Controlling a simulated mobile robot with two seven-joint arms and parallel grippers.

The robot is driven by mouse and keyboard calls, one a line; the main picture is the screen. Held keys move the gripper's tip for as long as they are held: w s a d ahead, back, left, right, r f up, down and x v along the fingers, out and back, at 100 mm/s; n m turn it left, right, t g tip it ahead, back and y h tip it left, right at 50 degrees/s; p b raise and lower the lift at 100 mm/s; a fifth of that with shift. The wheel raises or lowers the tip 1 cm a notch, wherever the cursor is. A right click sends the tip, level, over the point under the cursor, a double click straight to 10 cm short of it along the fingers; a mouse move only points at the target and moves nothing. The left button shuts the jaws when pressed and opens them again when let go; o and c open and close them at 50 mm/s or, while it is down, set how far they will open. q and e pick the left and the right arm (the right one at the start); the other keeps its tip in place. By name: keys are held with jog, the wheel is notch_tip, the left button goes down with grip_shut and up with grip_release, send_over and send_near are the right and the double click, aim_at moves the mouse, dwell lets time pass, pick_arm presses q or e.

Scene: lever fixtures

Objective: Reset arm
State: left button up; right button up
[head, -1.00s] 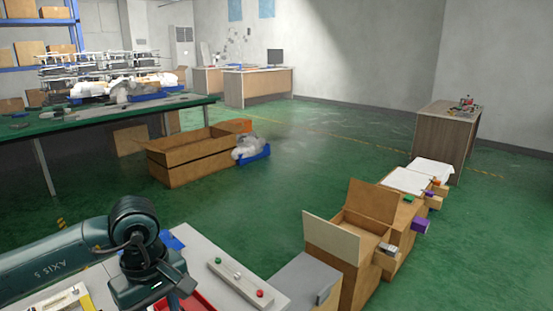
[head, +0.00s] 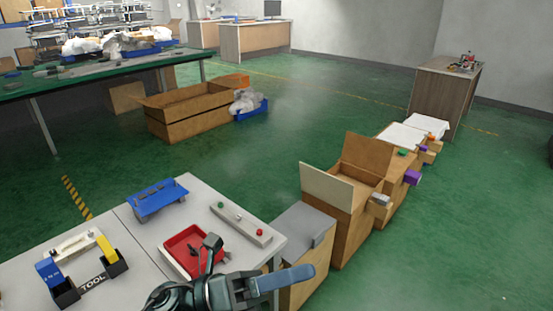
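My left gripper (head: 283,280) is low in the middle of the head view, past the table's right edge. One long blue-grey finger points right; I cannot see a gap between two fingers. The white table (head: 130,240) carries the fixtures. A red tray (head: 186,266) lies just behind and left of the gripper, with small dark parts in it. A grey bar with a green and a red button (head: 240,222) is on the right side. A blue fixture (head: 160,197) stands at the back. A tool holder (head: 92,285) with blue and yellow pieces is at front left. My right gripper is not in view.
A grey-topped box (head: 300,228) stands right of the table. Open cardboard boxes (head: 345,195) line up behind it. A large carton (head: 190,112) and a green bench (head: 110,77) are farther back. The green floor between is clear.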

pick_arm(q)
jog(key=w+a+f+n+t+y, duration=0.4)
jog(key=n+t, duration=0.3)
jog(key=n, duration=0.6)
jog(key=w+a+f+n+t+y, duration=0.1)
jog(key=a+f+n+t+y, duration=0.5)
jog(key=n, duration=0.7)
jog(key=s+a+f+n+g+y, duration=0.2)
jog(key=s+a+f+n+y, duration=0.1)
jog(key=f, duration=0.6)
jog(key=s+a+f+n+g+y, duration=0.2)
jog(key=s+a+f+n+y, duration=0.1)
jog(key=s+f+n+y, duration=0.2)
notch_tip(320, 180, down, 4)
jog(key=s+n, duration=0.2)
jog(key=n, duration=0.2)
jog(key=shift+a+n+g+p, duration=0.3)
jog(key=shift+n+p, duration=0.1)
jog(key=shift+r, duration=0.1)
